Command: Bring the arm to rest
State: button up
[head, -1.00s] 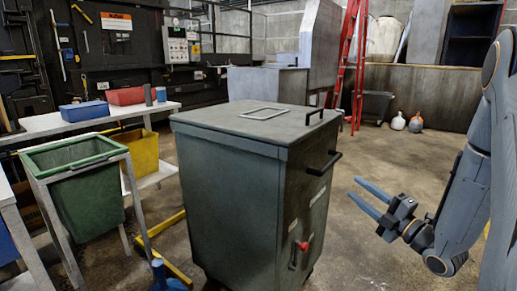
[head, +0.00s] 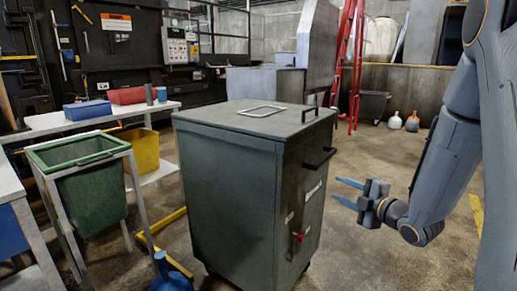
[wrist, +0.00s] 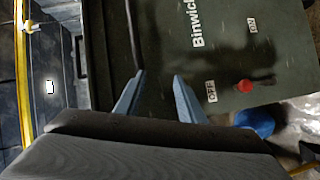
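My gripper (head: 336,190) is open and empty, to the right of the dark green compactor (head: 225,190), with its fingers pointing left toward the compactor's side. In the wrist view my gripper (wrist: 159,76) shows two blue fingers apart with nothing between them. Beyond them is the compactor's side panel (wrist: 220,65), with white lettering, a small OFF label and a red knob (wrist: 244,86). The same red knob (head: 298,236) shows low on that side in the head view. My arm stands at the right of the head view, bent at the elbow.
A green bin (head: 95,190) in a metal frame stands left, by a yellow bin (head: 137,150). A bench holds a blue box (head: 87,110) and a red box (head: 127,96). A red ladder (head: 345,60) stands behind.

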jog(key=s+a+r+m+g+h, duration=0.15)
jog(key=s+a+m+g, duration=0.4)
jog(key=s, duration=0.65)
jog(key=s+a+m+g+h+p, duration=0.1)
jog(key=s+a+m+g+h, duration=0.35)
jog(key=s, duration=0.75)
jog(key=s+a+r+m+g, duration=0.1)
jog(key=s+a+m+g, duration=0.5)
jog(key=s, duration=0.6)
jog(key=d+r+m+t+p, duration=0.1)
jog(key=d+r+m+p, duration=0.3)
jog(key=d+r+p, duration=0.4)
jog(key=d+p, duration=0.1)
jog(key=p, duration=0.6)
jog(key=shift+w+d+r+h+p, duration=0.15)
jog(key=shift+w+r+h+p, duration=0.1)
jog(key=shift+w+h+p, duration=0.1)
